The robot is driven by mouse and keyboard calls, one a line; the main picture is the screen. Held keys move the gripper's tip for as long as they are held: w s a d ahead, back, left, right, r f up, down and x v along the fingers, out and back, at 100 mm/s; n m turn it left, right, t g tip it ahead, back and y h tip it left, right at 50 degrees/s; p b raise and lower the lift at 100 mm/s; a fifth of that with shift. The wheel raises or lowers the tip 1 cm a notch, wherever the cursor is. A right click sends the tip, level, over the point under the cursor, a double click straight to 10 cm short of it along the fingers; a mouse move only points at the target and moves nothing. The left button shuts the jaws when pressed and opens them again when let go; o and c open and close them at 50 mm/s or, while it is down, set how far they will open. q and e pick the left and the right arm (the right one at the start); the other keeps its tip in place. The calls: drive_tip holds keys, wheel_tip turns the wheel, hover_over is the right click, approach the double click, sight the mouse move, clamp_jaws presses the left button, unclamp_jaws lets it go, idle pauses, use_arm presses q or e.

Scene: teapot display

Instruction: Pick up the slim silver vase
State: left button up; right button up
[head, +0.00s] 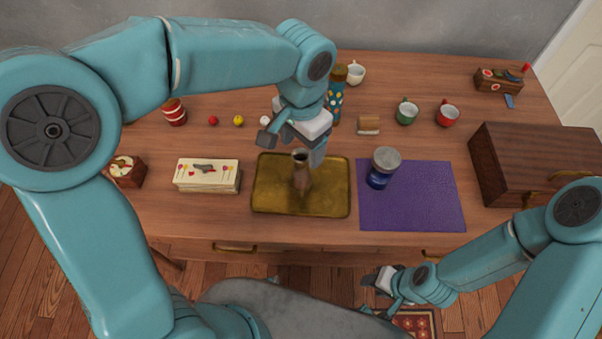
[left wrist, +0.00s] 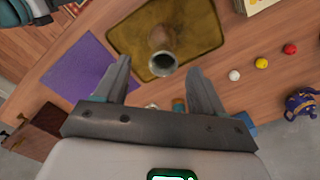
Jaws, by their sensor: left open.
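The slim silver vase (head: 301,178) stands upright on a brass-coloured tray (head: 262,202), its shiny side reflecting brown. In the left wrist view its round mouth (left wrist: 163,62) shows between the fingertips, with the body below it. My left gripper (head: 292,148) is open and empty, just behind and above the vase. In the left wrist view its two fingers (left wrist: 160,72) spread on either side of the mouth, with no clear contact. My right gripper (head: 382,284) hangs off the table's front edge, away from the vase; its finger opening is unclear.
A blue jar with a grey lid (head: 383,168) stands at the purple mat (head: 430,205), right of the tray. A cream box (head: 207,178) is left. A wooden cabinet (head: 540,160) stands far right. Small balls (head: 238,121) and a spotted cylinder (head: 336,98) are behind.

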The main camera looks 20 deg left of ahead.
sight(301, 165)
use_arm(q)
wheel_tip(301, 165, down, 3)
drive_tip(key=shift+s+r, duration=0.1)
drive_tip(key=f, duration=0.5)
drive_tip(key=shift+w+a+f, duration=0.15)
drive_tip(key=shift+w, duration=0.1)
clamp_jaws()
